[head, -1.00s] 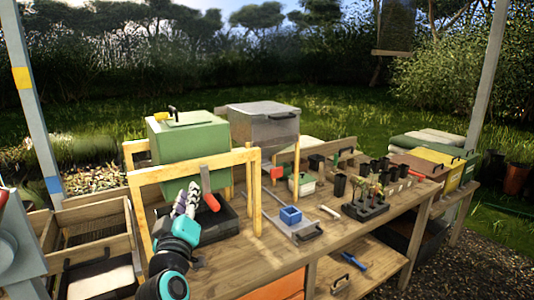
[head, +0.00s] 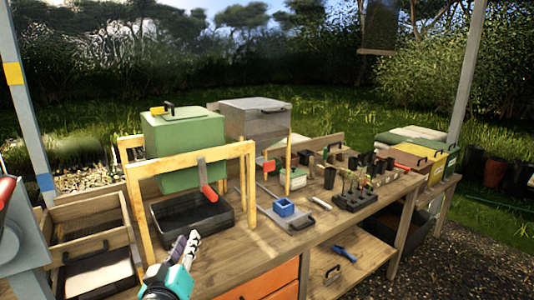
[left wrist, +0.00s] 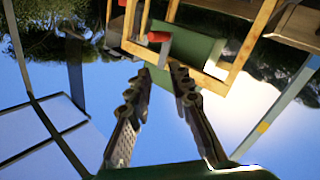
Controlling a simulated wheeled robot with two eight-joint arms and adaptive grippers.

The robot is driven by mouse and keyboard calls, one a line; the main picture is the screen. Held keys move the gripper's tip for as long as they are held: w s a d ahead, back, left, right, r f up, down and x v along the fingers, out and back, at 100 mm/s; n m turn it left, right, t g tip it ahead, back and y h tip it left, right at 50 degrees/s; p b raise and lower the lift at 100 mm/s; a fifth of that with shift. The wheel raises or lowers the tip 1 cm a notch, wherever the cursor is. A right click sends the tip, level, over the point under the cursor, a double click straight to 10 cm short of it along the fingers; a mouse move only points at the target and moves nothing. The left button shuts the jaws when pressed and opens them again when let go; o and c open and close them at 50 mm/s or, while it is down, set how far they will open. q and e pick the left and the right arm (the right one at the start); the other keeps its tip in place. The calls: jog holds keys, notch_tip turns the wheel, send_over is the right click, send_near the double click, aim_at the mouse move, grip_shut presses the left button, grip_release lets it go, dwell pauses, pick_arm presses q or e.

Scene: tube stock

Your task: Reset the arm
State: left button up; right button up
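The wrist view looks past the fingers at sky, the wooden frame and a red-handled tool. My right gripper is in neither view.

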pick_arm(q)
jog(key=s+f+m+g, duration=0.2)
jog(key=s+f+g, duration=0.3)
jog(key=s+f, duration=0.3)
jog(key=s+f+m+g, duration=0.3)
jog(key=s+f+g, duration=0.2)
jog(key=f, duration=1)
jog(key=s, duration=0.3)
jog(key=shift+d+f+g, duration=0.25)
jog(key=shift+f+g, duration=0.05)
jog(key=shift+g, duration=0.1)
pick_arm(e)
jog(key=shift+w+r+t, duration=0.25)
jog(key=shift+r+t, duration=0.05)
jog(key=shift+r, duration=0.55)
